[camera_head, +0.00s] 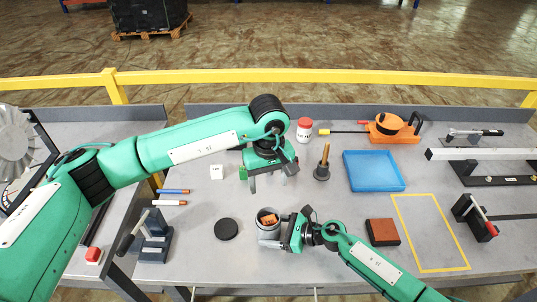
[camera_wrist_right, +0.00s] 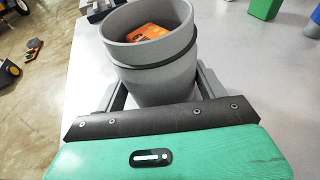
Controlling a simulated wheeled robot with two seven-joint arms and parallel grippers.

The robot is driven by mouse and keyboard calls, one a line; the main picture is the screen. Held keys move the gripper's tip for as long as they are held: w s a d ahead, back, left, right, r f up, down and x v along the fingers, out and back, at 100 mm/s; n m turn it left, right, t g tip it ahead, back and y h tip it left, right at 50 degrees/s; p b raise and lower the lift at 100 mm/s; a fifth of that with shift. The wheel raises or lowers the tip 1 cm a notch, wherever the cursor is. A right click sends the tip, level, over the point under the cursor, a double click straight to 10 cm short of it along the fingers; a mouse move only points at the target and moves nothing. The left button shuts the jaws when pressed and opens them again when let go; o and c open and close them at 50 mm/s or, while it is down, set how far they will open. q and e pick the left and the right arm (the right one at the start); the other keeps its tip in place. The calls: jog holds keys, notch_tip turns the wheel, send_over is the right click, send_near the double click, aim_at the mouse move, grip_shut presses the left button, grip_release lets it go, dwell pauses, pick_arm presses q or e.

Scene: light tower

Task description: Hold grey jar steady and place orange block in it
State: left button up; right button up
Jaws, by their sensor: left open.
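The grey jar (camera_head: 268,228) stands near the front edge of the table. The orange block (camera_head: 268,219) is inside the jar; in the right wrist view the block (camera_wrist_right: 147,32) shows below the rim of the jar (camera_wrist_right: 165,75). My right gripper (camera_head: 272,239) is shut around the jar, with a finger on each side of it, as the right wrist view (camera_wrist_right: 160,95) shows. My left gripper (camera_head: 267,183) is open and empty above the table, behind the jar. A black round lid (camera_head: 227,229) lies left of the jar.
A white cube (camera_head: 217,172) and a green block (camera_head: 243,173) are near my left gripper. Two markers (camera_head: 172,197) and a grey stand (camera_head: 153,238) are left.

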jog(key=o, duration=0.4)
jog(key=shift+o, duration=0.2)
